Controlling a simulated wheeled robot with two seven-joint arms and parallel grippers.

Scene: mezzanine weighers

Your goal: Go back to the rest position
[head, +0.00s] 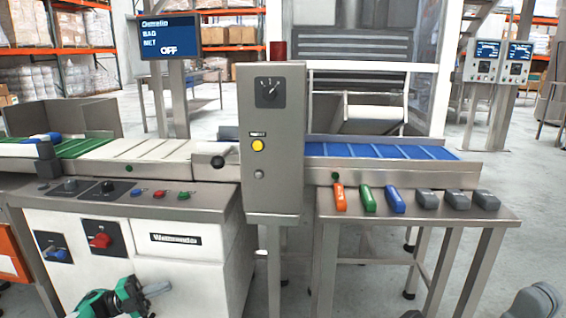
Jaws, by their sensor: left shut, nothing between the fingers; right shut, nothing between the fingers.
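My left gripper (140,294), black and green, shows at the bottom left edge, in front of the white cabinet of the weigher (185,268). It is shut and nothing shows in it. Its arm is mostly cut off by the bottom edge. My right gripper is not in view; only grey rounded parts of my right arm show at the bottom right corner.
A steel side table (420,213) holds an orange, a green, a blue and several grey handled tools. A control post (271,190) with a dial and yellow button stands mid-view. A blue belt (380,151) and a screen (168,37) reading OFF are behind. Open floor lies right.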

